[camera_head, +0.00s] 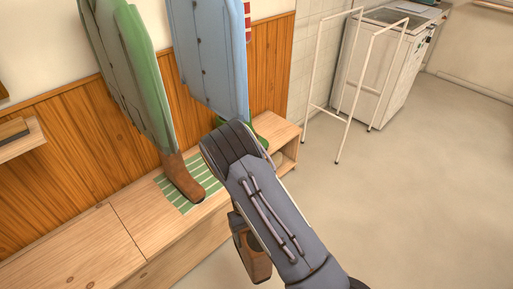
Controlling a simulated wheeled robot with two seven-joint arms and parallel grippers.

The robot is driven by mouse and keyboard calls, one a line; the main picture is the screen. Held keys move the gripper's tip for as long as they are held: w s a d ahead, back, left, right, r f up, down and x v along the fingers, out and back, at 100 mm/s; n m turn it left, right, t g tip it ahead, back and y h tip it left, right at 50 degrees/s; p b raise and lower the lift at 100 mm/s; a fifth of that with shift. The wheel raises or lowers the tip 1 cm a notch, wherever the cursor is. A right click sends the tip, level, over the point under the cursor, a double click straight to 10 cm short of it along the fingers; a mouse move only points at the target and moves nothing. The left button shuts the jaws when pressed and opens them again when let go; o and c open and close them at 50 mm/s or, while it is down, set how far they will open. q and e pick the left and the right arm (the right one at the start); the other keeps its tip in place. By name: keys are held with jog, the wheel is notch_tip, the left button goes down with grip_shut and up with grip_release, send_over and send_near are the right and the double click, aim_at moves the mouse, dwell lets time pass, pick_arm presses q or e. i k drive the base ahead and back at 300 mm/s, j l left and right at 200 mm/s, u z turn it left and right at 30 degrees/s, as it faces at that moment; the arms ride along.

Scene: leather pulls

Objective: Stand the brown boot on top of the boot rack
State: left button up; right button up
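A brown boot (181,176) stands upright on a green striped mat (211,186) on top of the wooden bench-like boot rack (98,252). Its upper end meets the hem of a hanging green coat. My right arm reaches in from the bottom and covers the rack's right front. Below the arm, a brown piece with a dark upper part (252,256) shows, partly hidden; it may be a second boot at my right gripper, but I cannot tell. The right fingertips are not clearly visible. My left gripper is out of view.
The green coat (130,70) and a blue coat (212,55) hang over the rack. A green item (261,127) is partly hidden behind my arm. A white metal frame (345,100) and a white appliance (384,75) stand at the upper right. The right-hand floor is clear.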

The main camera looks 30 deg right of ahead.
aim_at(265, 131)
jog(key=i+l, duration=0.2)
jog(key=l, duration=0.3)
jog(key=i+l, duration=0.2)
jog(key=l, duration=0.25)
jog(key=i+l, duration=0.15)
jog(key=l, duration=0.35)
jog(key=i+l, duration=0.2)
jog(key=l, duration=0.25)
jog(key=i+l, duration=0.2)
jog(key=l, duration=0.3)
jog(key=i+l, duration=0.2)
jog(key=l, duration=0.25)
jog(key=i+l, duration=0.2)
jog(key=l, duration=0.3)
jog(key=i+l, duration=0.15)
jog(key=l, duration=0.35)
jog(key=i+l+u, duration=0.15)
jog(key=l+u, duration=0.7)
jog(key=u, duration=0.8)
jog(key=i+l, duration=0.05)
jog(key=l, duration=0.05)
